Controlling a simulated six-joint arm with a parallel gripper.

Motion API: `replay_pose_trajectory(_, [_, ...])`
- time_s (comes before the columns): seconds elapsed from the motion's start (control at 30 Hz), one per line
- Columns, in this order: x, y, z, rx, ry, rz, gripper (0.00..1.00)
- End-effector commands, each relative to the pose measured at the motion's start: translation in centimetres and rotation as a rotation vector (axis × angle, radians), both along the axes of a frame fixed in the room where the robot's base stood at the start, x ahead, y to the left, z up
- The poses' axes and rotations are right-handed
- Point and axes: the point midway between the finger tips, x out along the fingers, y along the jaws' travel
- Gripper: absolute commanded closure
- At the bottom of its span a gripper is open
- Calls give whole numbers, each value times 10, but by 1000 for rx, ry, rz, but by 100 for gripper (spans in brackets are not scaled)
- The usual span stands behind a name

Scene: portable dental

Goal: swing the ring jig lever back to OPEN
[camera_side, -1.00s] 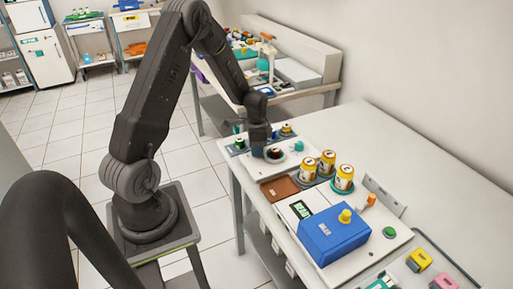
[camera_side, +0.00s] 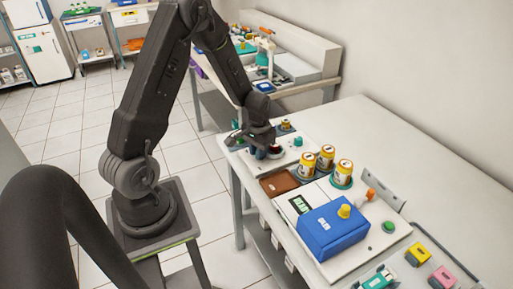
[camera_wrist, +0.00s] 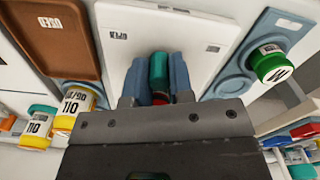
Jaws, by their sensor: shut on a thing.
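The ring jig is a white plate (camera_wrist: 220,25) with small labels, too small to read surely. It also shows in the side view (camera_side: 286,160) at the near end of the bench. My gripper (camera_wrist: 158,78) is over it, with blue-grey fingers shut on an upright piece, teal with red near the palm, which looks like the lever handle (camera_wrist: 160,68). The lever's pivot is hidden.
A brown tray (camera_side: 279,183) lies beside the jig. Several yellow-labelled jars (camera_side: 326,158) stand right of it, close to my gripper. A green-capped jar (camera_wrist: 273,64) stands in a blue holder on the other side.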

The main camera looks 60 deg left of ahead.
Motion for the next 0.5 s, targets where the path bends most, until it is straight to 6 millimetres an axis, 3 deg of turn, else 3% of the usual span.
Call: replay_pose_trajectory(0.5, [8,-25,0,0,0,410,100])
